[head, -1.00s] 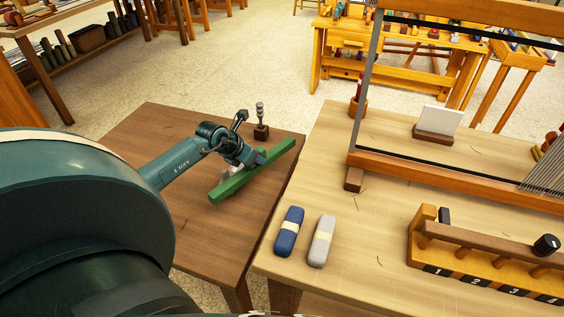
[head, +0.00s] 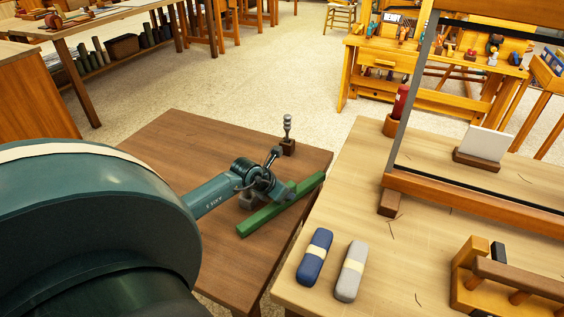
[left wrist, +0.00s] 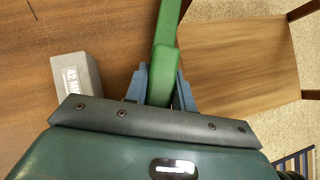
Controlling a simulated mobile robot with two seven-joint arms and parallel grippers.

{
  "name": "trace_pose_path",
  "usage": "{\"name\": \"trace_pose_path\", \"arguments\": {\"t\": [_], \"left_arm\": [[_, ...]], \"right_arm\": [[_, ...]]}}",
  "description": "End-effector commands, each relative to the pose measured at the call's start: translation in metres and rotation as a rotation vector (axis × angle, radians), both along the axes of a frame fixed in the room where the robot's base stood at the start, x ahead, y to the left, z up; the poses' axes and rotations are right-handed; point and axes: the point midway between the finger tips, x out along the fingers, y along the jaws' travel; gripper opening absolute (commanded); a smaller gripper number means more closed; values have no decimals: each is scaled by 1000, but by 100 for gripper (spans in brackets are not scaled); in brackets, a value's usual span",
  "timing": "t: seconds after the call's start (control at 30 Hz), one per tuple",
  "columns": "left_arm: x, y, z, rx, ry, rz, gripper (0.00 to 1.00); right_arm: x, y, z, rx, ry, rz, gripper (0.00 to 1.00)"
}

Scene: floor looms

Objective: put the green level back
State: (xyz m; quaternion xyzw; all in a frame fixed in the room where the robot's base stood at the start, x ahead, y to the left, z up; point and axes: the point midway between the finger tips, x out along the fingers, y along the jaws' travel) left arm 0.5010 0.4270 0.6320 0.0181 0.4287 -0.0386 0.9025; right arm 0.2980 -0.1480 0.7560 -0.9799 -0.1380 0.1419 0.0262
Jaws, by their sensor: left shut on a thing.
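The green level (head: 282,206) is a long green bar held by my left gripper (head: 274,191), over the right part of the dark brown table (head: 185,160). In the left wrist view the blue-grey fingers (left wrist: 160,88) are shut around the level (left wrist: 165,45), which runs away from the jaws. I cannot tell if the level touches the tabletop. A grey block (left wrist: 76,82) with a white label lies left of the fingers in that view. My right gripper is not in view.
A metal post on a wooden base (head: 288,145) stands at the dark table's far corner. Across a narrow gap, the light table (head: 330,220) holds a blue case (head: 315,256), a grey case (head: 350,272), a loom frame (head: 450,195) and a wooden rack (head: 500,280).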

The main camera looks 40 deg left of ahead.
Motion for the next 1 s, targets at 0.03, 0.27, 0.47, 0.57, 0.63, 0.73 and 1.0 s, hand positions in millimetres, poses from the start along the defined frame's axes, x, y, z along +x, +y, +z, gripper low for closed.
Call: {"name": "trace_pose_path", "arguments": {"t": [0.03, 0.27, 0.47, 0.57, 0.63, 0.73, 1.0], "left_arm": [[0, -1, -1, 0, -2, 0, 0], [0, -1, -1, 0, -2, 0, 0], [0, -1, -2, 0, -2, 0, 0], [0, -1, -3, 0, -2, 0, 0], [0, -1, -4, 0, -2, 0, 0], [0, -1, -6, 0, -3, 0, 0], [0, -1, -10, 0, -3, 0, 28]], "right_arm": [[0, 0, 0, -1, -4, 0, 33], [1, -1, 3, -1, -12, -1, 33], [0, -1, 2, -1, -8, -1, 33], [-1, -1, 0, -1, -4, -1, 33], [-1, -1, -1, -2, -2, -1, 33], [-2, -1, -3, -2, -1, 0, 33], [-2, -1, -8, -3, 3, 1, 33]]}}
